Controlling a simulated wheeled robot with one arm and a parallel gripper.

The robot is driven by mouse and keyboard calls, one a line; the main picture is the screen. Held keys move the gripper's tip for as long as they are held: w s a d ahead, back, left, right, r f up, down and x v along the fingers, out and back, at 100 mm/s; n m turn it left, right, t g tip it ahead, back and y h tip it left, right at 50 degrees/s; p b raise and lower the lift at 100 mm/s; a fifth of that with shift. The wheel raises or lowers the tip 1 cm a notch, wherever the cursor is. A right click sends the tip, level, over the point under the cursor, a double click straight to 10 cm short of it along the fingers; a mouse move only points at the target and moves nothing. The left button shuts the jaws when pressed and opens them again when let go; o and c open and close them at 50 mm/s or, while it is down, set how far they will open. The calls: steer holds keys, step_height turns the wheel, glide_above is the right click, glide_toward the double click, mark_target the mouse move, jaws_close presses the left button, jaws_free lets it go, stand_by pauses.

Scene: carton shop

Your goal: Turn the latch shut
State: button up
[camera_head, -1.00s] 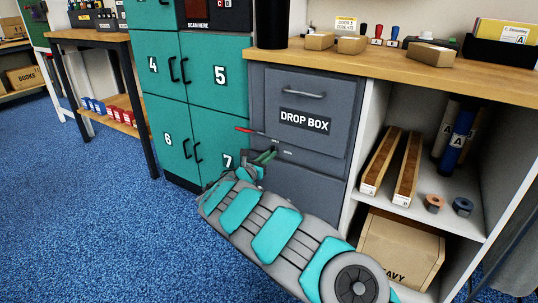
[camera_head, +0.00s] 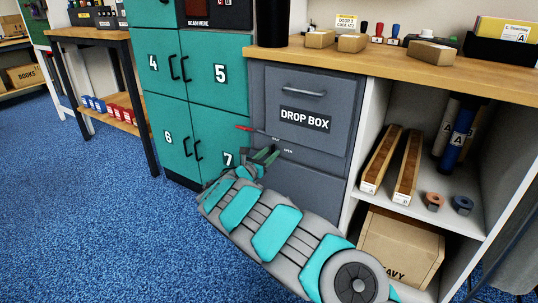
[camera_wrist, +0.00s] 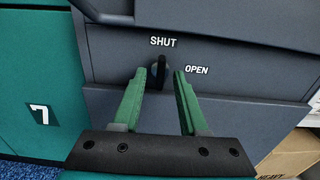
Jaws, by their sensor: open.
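The latch (camera_wrist: 161,68) is a small dark knob on the grey front of the drop box (camera_head: 312,93). In the wrist view it looks upright, its upper end just below the word SHUT. The word OPEN stands to its right. My gripper (camera_wrist: 166,74) is open, with its green fingertips either side of the latch. I cannot tell whether either touches. In the head view my gripper (camera_head: 266,155) is low at the box front, and the latch is hard to make out there.
A thin red bar (camera_head: 245,128) sticks out left of the latch area. Teal lockers (camera_head: 213,120) stand directly left of the box. A white shelf unit (camera_head: 432,206) with long cartons, rolls and a heavy box is on the right. The blue floor (camera_head: 100,220) at left is clear.

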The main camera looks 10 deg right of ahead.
steer(key=v, duration=0.7)
steer(key=shift+s+a, duration=0.25)
steer(key=shift+s, duration=0.05)
